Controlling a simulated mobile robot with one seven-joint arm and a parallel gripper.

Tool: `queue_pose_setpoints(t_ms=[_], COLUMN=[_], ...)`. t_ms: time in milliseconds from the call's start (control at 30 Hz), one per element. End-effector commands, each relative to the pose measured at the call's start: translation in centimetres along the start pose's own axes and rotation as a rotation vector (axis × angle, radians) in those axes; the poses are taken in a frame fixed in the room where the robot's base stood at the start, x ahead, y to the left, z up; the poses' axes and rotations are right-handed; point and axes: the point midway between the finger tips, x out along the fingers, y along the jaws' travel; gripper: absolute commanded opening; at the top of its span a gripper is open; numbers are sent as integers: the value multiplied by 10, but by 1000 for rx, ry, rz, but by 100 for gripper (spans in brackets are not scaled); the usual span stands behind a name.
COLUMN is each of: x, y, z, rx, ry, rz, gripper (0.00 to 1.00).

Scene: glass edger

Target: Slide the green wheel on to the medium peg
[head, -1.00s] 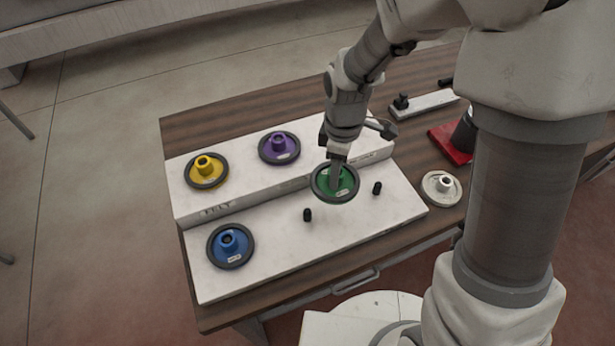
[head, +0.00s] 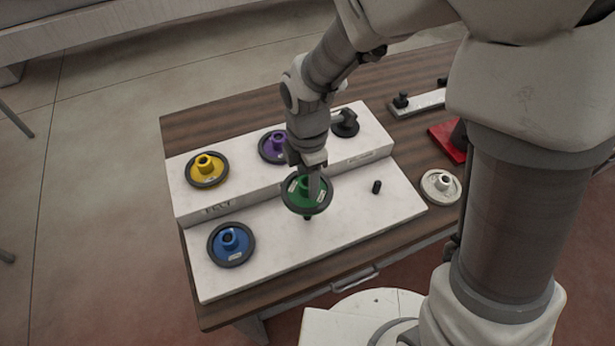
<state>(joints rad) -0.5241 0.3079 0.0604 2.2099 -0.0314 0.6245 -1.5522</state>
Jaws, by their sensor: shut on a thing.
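The green wheel (head: 294,206), with a dark rim, is held by my gripper (head: 313,185), which is shut on its hub from above. The wheel is over the lower step of the white board (head: 350,228). A black peg (head: 307,218) shows just below the wheel's near rim; its upper part is hidden, and I cannot tell whether the wheel touches it. Another bare black peg (head: 376,187) stands to the right on the same step. I cannot tell from their looks which peg is the medium one.
A blue wheel (head: 230,244) sits on the lower step at left. A yellow wheel (head: 206,168) and a purple wheel (head: 272,147), partly behind my arm, sit on the upper step. A white wheel (head: 440,186) and a red block (head: 452,145) are on the wooden table to the right.

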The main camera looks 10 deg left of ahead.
Motion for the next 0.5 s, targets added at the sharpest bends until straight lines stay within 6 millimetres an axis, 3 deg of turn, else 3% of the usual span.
queue_pose_setpoints(t_ms=[167, 500], x=[7, 38], y=[0, 0], z=[1, 1], rx=[-16, -16], ry=[0, 0], rz=[0, 0], gripper=[0, 0])
